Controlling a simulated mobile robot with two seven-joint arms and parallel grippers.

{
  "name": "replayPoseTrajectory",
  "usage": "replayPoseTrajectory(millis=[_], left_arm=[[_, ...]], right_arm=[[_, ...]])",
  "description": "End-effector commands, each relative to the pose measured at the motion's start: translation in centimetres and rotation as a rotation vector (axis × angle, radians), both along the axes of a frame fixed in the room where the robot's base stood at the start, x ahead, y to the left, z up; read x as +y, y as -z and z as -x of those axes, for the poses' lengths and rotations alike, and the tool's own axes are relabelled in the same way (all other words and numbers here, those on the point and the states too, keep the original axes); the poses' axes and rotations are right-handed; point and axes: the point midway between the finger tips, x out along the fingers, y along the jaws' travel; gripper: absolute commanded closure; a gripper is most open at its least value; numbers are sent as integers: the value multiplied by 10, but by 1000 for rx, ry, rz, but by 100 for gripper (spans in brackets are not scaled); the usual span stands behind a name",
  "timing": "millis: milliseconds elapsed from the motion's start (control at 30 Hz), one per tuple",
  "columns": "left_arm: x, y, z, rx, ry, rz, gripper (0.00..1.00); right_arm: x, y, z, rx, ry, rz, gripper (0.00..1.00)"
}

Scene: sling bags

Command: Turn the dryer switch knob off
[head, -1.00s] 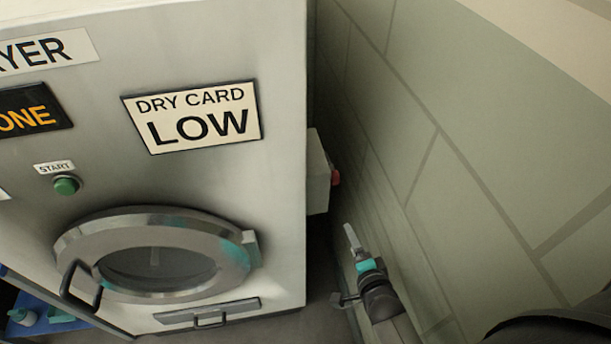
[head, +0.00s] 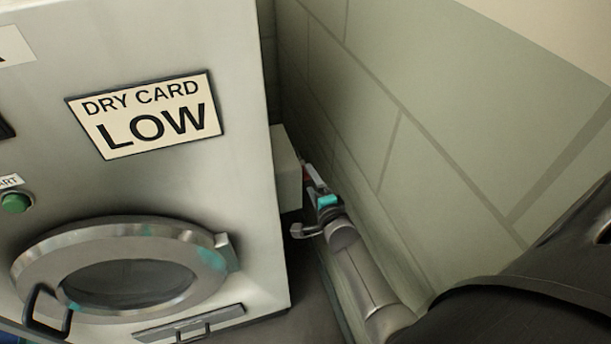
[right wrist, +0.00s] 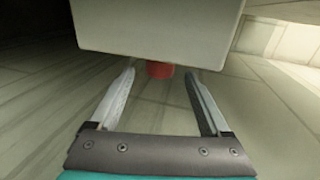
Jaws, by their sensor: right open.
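The dryer (head: 235,60) is a large pale metal machine at the left of the head view. A small grey switch box (head: 287,165) sticks out from its right side. The red knob is mostly hidden behind my right gripper (head: 310,175) in the head view. In the right wrist view the red knob (right wrist: 160,70) shows below the pale switch box (right wrist: 157,24). My right gripper (right wrist: 159,80) is open, with the knob ahead between its two fingertips. I cannot tell whether the fingers touch it. My left gripper is not in view.
A tiled wall (head: 375,130) runs close along the right side of my right arm, leaving a narrow gap beside the dryer. The dryer front has a round door (head: 205,262), a green start button (head: 16,202) and a "DRY CARD LOW" sign (head: 150,115).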

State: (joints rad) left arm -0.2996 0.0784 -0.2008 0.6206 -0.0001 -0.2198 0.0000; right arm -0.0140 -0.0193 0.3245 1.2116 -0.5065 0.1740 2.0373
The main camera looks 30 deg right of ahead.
Motion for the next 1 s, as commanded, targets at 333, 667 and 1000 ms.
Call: replayPoseTrajectory(millis=[333, 667, 1000], left_arm=[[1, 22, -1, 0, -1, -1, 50], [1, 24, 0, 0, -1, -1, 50], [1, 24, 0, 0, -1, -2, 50]], right_arm=[[-11, 11, -43, -1, 1, 0, 19], [-13, 12, -50, 0, 1, 0, 19], [-12, 12, -50, 0, 0, 0, 44]])
